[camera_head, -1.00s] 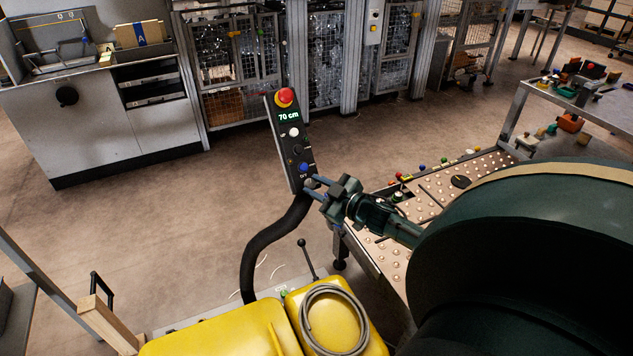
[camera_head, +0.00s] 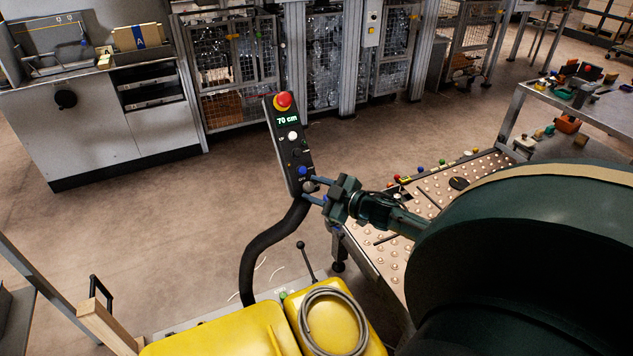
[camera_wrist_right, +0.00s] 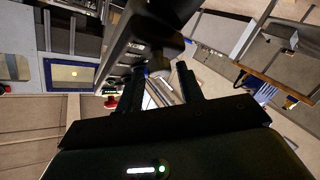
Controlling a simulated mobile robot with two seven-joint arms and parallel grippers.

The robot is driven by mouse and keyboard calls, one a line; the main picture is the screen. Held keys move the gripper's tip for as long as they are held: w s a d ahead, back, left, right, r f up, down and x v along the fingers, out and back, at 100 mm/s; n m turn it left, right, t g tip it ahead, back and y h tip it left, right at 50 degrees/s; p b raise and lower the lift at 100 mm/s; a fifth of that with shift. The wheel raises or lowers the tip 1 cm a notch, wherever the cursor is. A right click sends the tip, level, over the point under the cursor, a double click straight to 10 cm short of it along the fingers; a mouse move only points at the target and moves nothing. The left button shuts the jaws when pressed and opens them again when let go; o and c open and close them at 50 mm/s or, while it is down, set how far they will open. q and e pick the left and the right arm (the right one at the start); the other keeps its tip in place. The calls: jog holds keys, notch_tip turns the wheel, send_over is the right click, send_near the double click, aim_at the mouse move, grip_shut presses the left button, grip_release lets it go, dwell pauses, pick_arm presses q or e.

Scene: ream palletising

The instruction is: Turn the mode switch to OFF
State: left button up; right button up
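The control panel (camera_head: 281,138) is a dark, tilted box on a thick black bent conduit. It has a red mushroom button (camera_head: 283,101), a green "70 cm" display (camera_head: 287,121), a white button, dark knobs and a blue button (camera_head: 302,170). A small greyish knob (camera_head: 308,187), apparently the mode switch, sits at its lower end below white lettering too small to read surely. My right gripper (camera_head: 311,190) has its fingers on either side of this knob; contact cannot be told. In the right wrist view its two fingers (camera_wrist_right: 158,88) stand apart. My left gripper is not in view.
Yellow covers (camera_head: 225,333) with a coiled grey hose (camera_head: 335,320) and a black lever (camera_head: 306,258) lie below the panel. A ball-transfer table (camera_head: 440,200) stands right, behind my arm. Wire-mesh guarding (camera_head: 238,70) stands behind. The floor left of the panel is clear.

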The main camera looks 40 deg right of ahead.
jog(key=shift+o, duration=1.1)
jog(key=shift+s, duration=0.1)
jog(key=p+v, duration=0.1)
jog(key=v, duration=1.2)
